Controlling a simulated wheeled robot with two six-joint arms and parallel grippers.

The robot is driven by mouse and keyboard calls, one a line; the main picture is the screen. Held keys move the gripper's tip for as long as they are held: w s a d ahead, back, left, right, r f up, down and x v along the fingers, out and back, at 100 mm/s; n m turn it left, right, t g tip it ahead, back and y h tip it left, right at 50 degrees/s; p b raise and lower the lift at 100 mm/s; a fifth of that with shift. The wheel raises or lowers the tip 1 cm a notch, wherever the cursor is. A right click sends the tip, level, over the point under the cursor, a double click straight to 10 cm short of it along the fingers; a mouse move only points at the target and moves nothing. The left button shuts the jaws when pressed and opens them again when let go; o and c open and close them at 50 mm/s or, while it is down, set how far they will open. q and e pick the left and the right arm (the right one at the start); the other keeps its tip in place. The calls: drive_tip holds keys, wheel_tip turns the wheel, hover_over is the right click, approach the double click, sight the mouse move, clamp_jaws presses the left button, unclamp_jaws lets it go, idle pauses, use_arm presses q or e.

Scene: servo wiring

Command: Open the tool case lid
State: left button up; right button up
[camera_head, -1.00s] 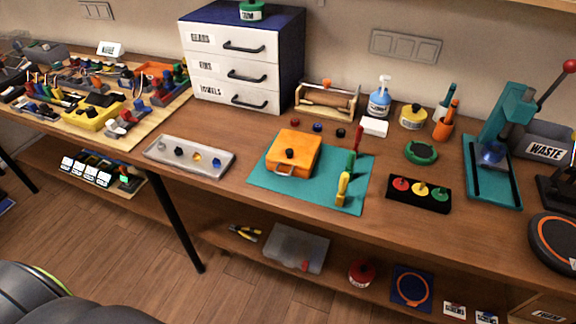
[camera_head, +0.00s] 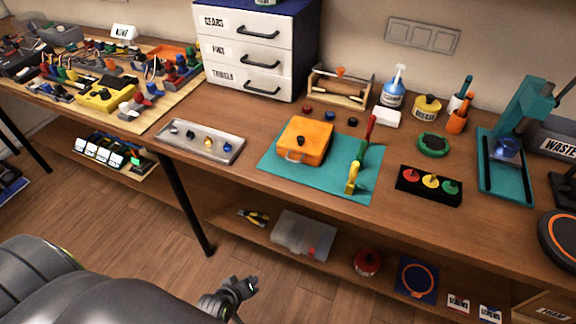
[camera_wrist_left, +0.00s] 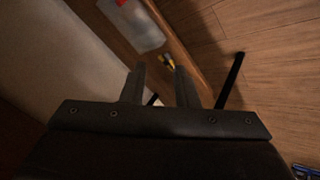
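The orange tool case (camera_head: 308,130) sits on a teal mat (camera_head: 345,190) on the bench, with its lid down. My left gripper (camera_head: 250,285) is low in front of the bench, below the bench top and well apart from the case. In the left wrist view its two fingers (camera_wrist_left: 160,90) are apart with nothing between them. My right gripper is not in view.
A red-and-yellow-handled tool (camera_head: 359,165) lies on the mat right of the case. A metal tray (camera_head: 200,141) is to the left, a black block with coloured knobs (camera_head: 430,185) to the right. The bench's front edge and lower shelf (camera_head: 335,262) are near my left gripper.

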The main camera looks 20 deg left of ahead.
use_arm(q)
drive_tip(key=w+d+r+n+t+h, duration=0.15)
drive_tip(key=r+n+t, duration=0.25)
drive_tip(key=r, duration=1.4)
drive_tip(key=w+d+r+n+t+y, duration=0.1)
drive_tip(key=w+r+n+t, duration=0.25)
drive_tip(key=r, duration=1.35)
drive_tip(key=shift+n+h, duration=0.25)
drive_tip(key=p+x, duration=0.2)
drive_tip(key=x, duration=1.4)
drive_tip(key=shift+w+f, duration=0.15)
clamp_jaws()
